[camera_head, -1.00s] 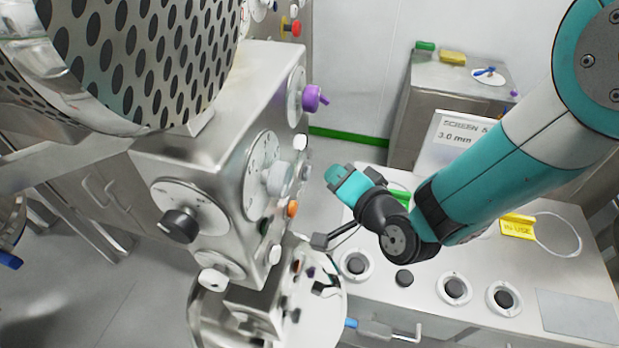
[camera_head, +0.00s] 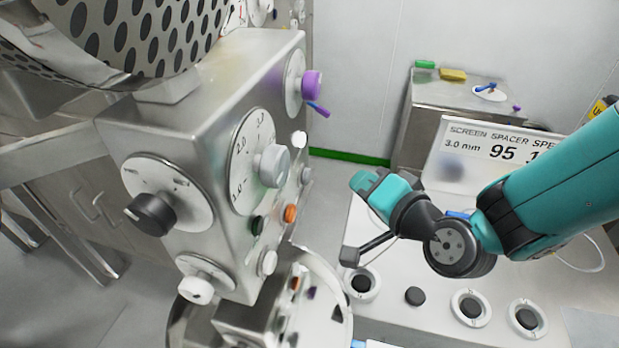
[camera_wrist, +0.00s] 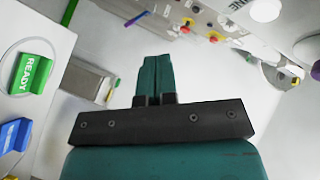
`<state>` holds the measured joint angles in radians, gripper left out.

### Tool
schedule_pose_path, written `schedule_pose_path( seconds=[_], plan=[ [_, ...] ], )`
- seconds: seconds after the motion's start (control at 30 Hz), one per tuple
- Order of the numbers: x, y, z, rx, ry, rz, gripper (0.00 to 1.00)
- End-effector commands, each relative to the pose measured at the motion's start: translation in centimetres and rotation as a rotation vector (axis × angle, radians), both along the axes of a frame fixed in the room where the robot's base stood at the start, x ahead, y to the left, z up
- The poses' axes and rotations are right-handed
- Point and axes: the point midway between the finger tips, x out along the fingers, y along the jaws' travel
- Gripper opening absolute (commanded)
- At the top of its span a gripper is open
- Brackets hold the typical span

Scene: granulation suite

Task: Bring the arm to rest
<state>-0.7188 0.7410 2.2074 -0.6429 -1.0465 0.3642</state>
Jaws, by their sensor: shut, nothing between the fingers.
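My gripper (camera_wrist: 155,62) is shut in the wrist view, its two teal fingers together with nothing between them. In the head view, my gripper (camera_head: 362,183) is the teal end of my bent arm. My arm comes in from the right edge and hides part of the bench.
The housing carries a black knob (camera_head: 150,213), a grey knob (camera_head: 271,165) and a purple knob (camera_head: 311,84). A screen spacer sign (camera_head: 470,150) stands behind my arm. A green READY tag (camera_wrist: 33,73) and a blue tag (camera_wrist: 14,136) show in the wrist view.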

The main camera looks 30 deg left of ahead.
Motion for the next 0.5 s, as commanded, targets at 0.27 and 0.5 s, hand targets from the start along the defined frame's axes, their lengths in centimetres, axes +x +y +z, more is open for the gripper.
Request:
schedule_pose_path(
  seconds=[0.27,0.5],
  plan=[
    [0.0,0.0,0.1,-0.002,0.0,0.001,0.0],
    [-0.2,-2.9,3.7,-0.153,-0.007,0.098,0.0]
  ],
)
